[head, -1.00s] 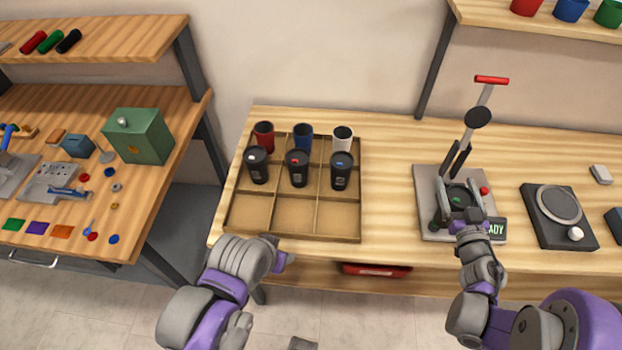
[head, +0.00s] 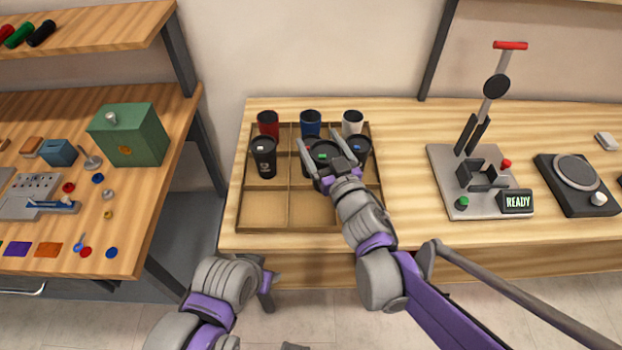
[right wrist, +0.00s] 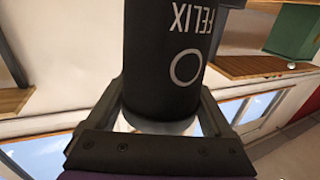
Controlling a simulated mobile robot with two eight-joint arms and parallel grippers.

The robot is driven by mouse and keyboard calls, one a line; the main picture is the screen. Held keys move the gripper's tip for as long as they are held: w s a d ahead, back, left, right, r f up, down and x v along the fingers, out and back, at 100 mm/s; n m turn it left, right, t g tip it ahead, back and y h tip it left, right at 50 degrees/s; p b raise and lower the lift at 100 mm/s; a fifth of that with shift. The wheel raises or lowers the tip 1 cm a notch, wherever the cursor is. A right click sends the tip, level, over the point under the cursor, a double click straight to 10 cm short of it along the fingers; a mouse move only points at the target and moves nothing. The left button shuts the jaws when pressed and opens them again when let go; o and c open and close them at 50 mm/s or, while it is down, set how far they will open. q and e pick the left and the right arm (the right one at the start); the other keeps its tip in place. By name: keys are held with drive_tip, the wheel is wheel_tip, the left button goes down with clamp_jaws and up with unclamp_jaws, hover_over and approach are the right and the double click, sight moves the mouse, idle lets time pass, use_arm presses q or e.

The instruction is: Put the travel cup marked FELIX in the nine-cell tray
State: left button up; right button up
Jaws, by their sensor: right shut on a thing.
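The black travel cup marked FELIX (right wrist: 165,50) fills the middle of the right wrist view, its white name and a ring showing. My right gripper (head: 322,160) is shut around it. In the head view the held cup (head: 322,152), with a green mark on its lid, is over the middle of the nine-cell tray (head: 262,229). Its height above the tray is hard to tell. My left arm shows at the bottom of the head view, but its gripper fingers do not.
The tray's back row holds a red cup (head: 268,122), a blue cup (head: 310,122) and a white cup (head: 352,121). Black cups (head: 263,158) stand in the middle row, partly hidden by my right gripper. The front cells look empty. The marking press (head: 470,190) at right reads READY.

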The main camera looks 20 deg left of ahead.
drive_tip(key=shift+s+a+r, duration=0.15)
drive_tip(key=shift+s+a, duration=0.45)
drive_tip(key=shift+a, duration=0.35)
drive_tip(key=shift+s+a+g+y, duration=0.15)
drive_tip(key=shift+a+g+y, duration=0.15)
drive_tip(key=shift+y, duration=0.1)
wheel_tip(320, 180, down, 10)
drive_tip(key=b, duration=0.2)
drive_tip(key=shift+r, duration=0.15)
drive_tip(key=shift+a, duration=0.1)
drive_tip(key=shift+f+b, duration=0.2)
drive_tip(key=shift+b, duration=0.15)
drive_tip(key=o, duration=0.6)
drive_tip(key=shift+c, duration=0.2)
drive_tip(key=shift+r, duration=0.1)
